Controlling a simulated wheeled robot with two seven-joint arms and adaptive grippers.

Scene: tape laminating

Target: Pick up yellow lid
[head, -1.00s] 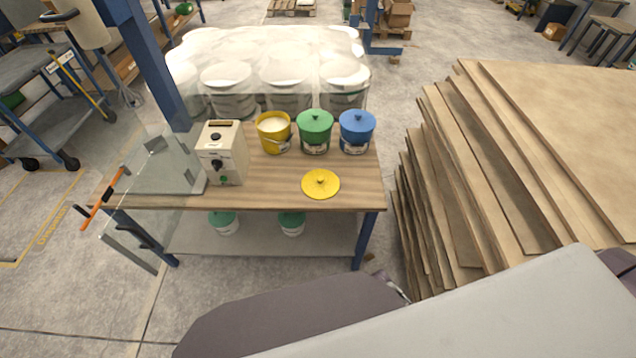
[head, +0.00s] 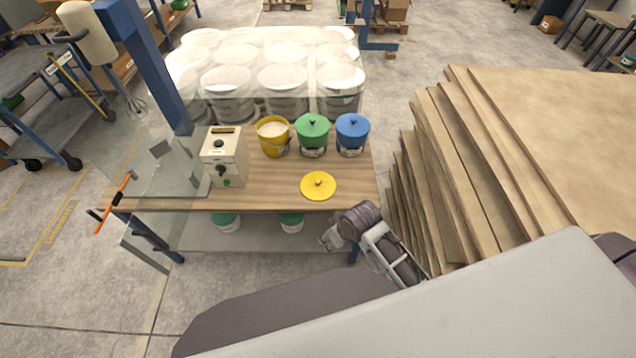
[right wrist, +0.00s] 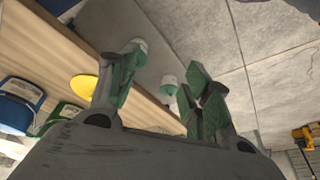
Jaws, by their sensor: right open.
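The yellow lid (head: 318,186) lies flat on the wooden table (head: 270,193) near its front right edge, its small knob facing up. It also shows in the right wrist view (right wrist: 84,87), partly behind a finger. The yellow bucket (head: 273,137) stands open at the back of the table. My right gripper (head: 328,238) is in front of the table's front right edge, below and apart from the lid. In the right wrist view its two green-padded fingers (right wrist: 158,95) are spread and nothing is between them. My left gripper is not in view.
A green bucket (head: 312,137) and a blue bucket (head: 352,135) with lids stand behind the yellow lid. A cream box device (head: 224,158) stands at left. Stacked wooden boards (head: 470,190) rise close at right. The tabletop around the lid is clear.

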